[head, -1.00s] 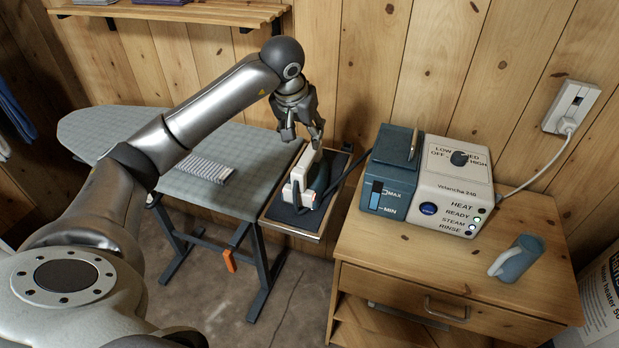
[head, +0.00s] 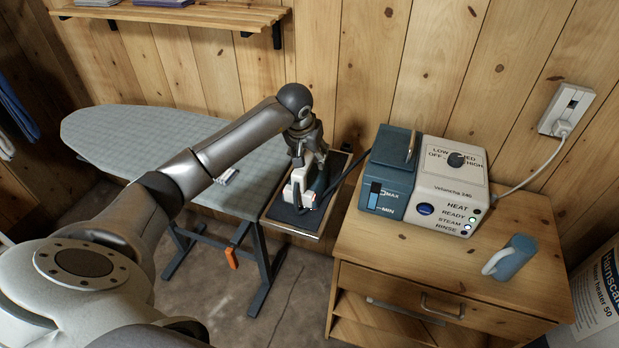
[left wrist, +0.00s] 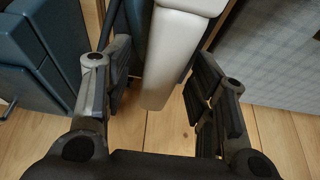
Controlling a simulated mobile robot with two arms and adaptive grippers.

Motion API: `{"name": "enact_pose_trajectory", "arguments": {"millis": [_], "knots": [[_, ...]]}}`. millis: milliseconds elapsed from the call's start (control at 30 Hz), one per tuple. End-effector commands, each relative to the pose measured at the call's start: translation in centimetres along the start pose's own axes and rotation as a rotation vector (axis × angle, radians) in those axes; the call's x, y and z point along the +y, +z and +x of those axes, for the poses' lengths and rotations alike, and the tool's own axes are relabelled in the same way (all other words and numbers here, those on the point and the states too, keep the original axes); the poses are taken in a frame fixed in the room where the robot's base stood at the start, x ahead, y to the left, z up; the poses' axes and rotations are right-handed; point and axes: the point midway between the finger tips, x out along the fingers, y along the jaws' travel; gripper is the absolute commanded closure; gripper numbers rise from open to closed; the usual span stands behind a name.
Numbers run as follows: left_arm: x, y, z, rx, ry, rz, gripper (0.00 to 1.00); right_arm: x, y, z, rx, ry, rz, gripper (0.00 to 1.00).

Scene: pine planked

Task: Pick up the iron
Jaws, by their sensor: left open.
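The iron (head: 301,184), white with a dark teal body, rests on the dark pad of the iron rest (head: 285,218) at the right end of the ironing board. My left gripper (head: 309,160) is at the iron's upper end in the head view. In the left wrist view, my left gripper (left wrist: 165,95) is open, with its fingers on either side of the iron's white handle (left wrist: 170,65) and a gap on each side. Part of the iron is hidden by the gripper in the head view. My right gripper is not in view.
A dark hose runs from the station side to the iron. A folded striped cloth (head: 228,176) lies on the ironing board (head: 130,145), partly behind my arm.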

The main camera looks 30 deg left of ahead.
Motion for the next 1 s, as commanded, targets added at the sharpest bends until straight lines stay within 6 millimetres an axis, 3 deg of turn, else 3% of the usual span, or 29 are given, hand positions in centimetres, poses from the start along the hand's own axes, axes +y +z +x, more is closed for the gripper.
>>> {"name": "enact_pose_trajectory", "arguments": {"millis": [67, 400, 1000], "knots": [[0.00, 0.00, -0.02, 0.000, 0.000, 0.000, 0.56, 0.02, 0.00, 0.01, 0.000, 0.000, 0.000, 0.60], [-0.01, -0.01, -0.04, 0.000, 0.000, 0.000, 1.00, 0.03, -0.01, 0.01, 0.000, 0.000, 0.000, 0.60], [-0.02, -0.23, -0.27, 0.005, 0.001, -0.001, 1.00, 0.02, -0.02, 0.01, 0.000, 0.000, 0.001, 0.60]]}}
